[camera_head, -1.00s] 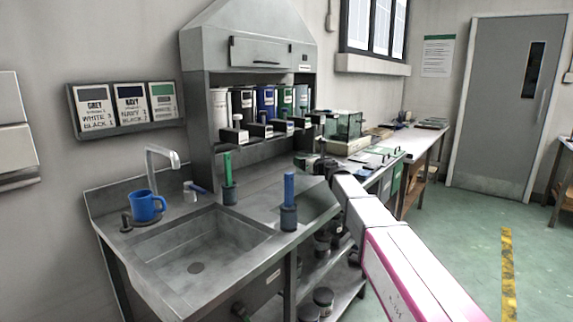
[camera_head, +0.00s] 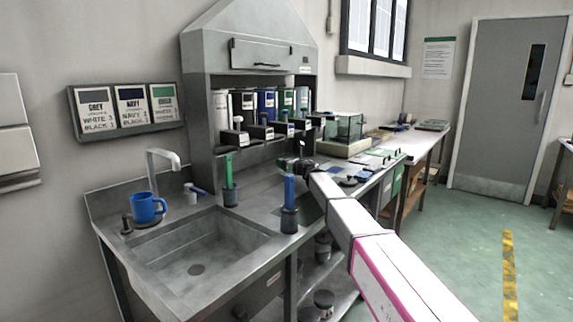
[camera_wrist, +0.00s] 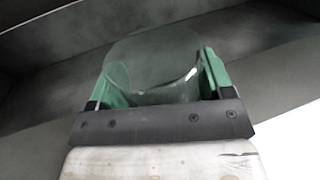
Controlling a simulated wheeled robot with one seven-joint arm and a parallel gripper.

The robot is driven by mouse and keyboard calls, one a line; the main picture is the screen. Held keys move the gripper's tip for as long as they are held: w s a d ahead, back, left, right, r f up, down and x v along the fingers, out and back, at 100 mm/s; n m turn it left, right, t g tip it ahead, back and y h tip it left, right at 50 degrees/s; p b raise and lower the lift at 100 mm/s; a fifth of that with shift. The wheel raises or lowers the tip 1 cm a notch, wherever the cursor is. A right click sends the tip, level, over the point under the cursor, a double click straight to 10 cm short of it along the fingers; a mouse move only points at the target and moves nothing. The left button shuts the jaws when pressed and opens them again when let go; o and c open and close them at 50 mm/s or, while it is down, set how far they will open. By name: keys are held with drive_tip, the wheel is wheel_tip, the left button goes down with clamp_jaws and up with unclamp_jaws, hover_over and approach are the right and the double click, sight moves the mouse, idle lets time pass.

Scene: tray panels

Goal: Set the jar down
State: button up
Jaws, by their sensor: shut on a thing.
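A clear glass jar (camera_wrist: 155,62) sits between the green fingers of my gripper (camera_wrist: 160,78) in the wrist view. The fingers are shut on its sides, and a grey metal surface lies beyond it. In the head view my gripper (camera_head: 291,164) is at the end of my white arm, over the steel counter (camera_head: 262,190) in front of the dispenser hood. The jar cannot be made out clearly in the head view. Whether its base touches the counter cannot be told.
A blue brush in a dark holder (camera_head: 289,219) stands just below my gripper in the picture. A green brush holder (camera_head: 231,196), a blue mug (camera_head: 146,208) and a sink (camera_head: 197,262) are to the left. Several canisters and dispensers (camera_head: 258,131) stand behind.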

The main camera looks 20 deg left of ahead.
drive_tip(key=shift+f, duration=0.2)
drive_tip(key=o, duration=1.1)
drive_tip(key=v, duration=1.2)
